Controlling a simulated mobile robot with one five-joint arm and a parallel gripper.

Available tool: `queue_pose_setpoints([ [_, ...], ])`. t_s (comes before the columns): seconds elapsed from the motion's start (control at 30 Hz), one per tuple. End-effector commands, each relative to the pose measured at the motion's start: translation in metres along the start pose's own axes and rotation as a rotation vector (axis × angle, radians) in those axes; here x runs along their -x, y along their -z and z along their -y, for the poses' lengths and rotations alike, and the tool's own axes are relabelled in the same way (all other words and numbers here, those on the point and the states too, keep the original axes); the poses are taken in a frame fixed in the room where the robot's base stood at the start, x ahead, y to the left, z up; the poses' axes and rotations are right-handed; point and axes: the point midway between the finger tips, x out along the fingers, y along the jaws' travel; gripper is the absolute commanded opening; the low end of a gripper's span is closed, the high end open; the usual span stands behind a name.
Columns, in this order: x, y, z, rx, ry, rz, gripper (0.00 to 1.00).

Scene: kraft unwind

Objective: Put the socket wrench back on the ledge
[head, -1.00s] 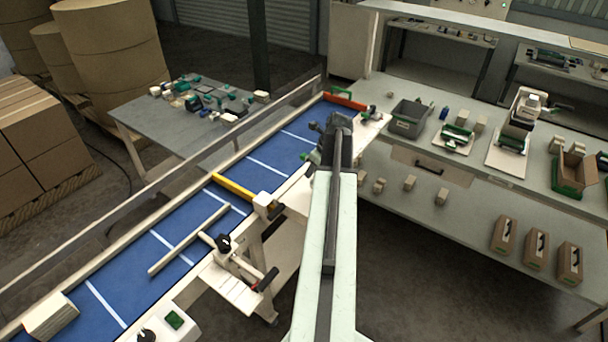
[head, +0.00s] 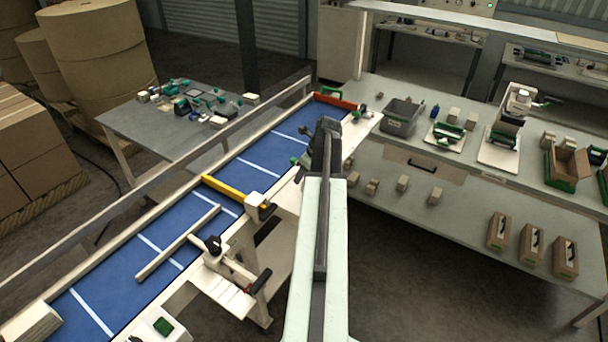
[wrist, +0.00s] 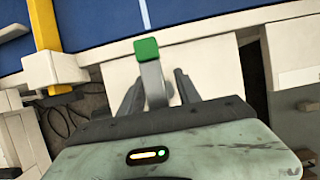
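In the wrist view, a grey bar with a green end (wrist: 146,50), which looks like the socket wrench, shows between the two fingers of my gripper (wrist: 158,77). The fingers stand apart, with a gap visible on the right side of the bar; its lower end is hidden by my gripper body. A cream surface (wrist: 208,68), possibly the ledge, lies beneath, beside the blue belt.
The blue conveyor (head: 190,222) runs along the left, with a yellow bar (head: 226,188) and an orange-red bar (head: 336,102) across it. A clamp with a dark knob (head: 213,244) stands at its near edge. A workbench (head: 470,175) with a grey bin (head: 402,118) stands at right.

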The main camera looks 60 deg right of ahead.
Motion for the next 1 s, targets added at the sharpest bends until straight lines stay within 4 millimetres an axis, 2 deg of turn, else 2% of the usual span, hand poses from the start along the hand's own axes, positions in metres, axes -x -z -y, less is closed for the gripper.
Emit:
queue_pose_setpoints([
  [0.17, 0.005, 0.0, 0.001, -0.001, 0.001, 0.0, 0.4],
  [0.27, 0.016, -0.001, 0.001, -0.002, 0.001, 0.0, 0.4],
  [0.37, 0.034, -0.002, 0.001, -0.002, 0.001, 0.0, 0.4],
  [0.6, 0.092, -0.003, 0.001, -0.004, 0.001, 0.0, 0.4],
  [0.73, 0.116, -0.002, 0.0, -0.003, 0.001, 0.0, 0.4],
  [0.83, 0.123, 0.0, 0.001, -0.003, 0.001, 0.0, 0.4],
  [1.0, 0.121, 0.002, 0.001, -0.003, 0.001, 0.0, 0.4],
])
